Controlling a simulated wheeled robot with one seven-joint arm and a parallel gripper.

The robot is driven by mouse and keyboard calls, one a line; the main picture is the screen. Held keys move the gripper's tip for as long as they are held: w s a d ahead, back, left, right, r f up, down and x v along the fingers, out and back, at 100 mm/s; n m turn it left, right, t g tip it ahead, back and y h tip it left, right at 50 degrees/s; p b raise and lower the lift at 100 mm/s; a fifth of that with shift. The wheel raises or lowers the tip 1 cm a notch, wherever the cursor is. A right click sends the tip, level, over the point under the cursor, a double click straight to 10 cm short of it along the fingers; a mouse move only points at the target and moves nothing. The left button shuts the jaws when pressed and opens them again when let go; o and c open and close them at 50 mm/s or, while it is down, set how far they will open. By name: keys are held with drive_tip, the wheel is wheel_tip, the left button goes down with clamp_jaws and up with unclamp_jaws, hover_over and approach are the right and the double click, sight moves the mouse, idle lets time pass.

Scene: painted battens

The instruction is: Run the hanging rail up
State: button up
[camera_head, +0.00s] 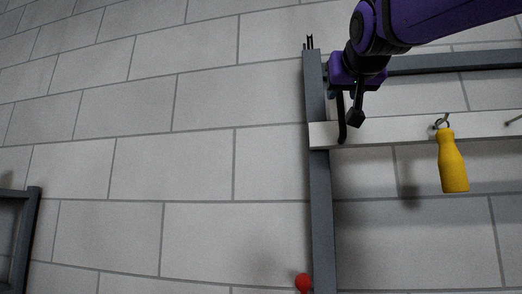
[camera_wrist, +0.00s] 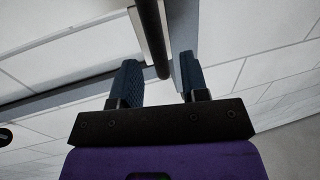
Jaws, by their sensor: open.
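The hanging rail (camera_head: 410,129) is a white horizontal batten in front of the grey frame in the head view. A yellow bottle-shaped piece (camera_head: 453,163) hangs from a hook on it. A dark upright bar (camera_head: 342,122) is at the rail's left end. My gripper (camera_head: 349,105) is at this left end, pointing down. In the wrist view my gripper (camera_wrist: 160,84) is open, and the dark bar (camera_wrist: 153,38) appears between its fingers. I cannot tell whether either finger touches it.
A grey upright post (camera_head: 319,210) stands at the rail's left end, with small dark prongs (camera_head: 309,42) on top. A grey crossbar (camera_head: 455,61) runs above the rail. A red ball (camera_head: 303,281) is low by the post. Another dark frame (camera_head: 27,235) is at far left; bare block wall lies between.

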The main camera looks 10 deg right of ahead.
drive_tip(key=s+a, duration=0.1)
drive_tip(key=s, duration=0.8)
drive_tip(key=shift+a, duration=0.35)
drive_tip(key=s+a, duration=0.3)
drive_tip(key=s, duration=0.4)
drive_tip(key=s+a, duration=0.2)
drive_tip(key=s, duration=0.4)
drive_tip(key=shift+s+a, duration=0.35)
drive_tip(key=shift+a, duration=0.05)
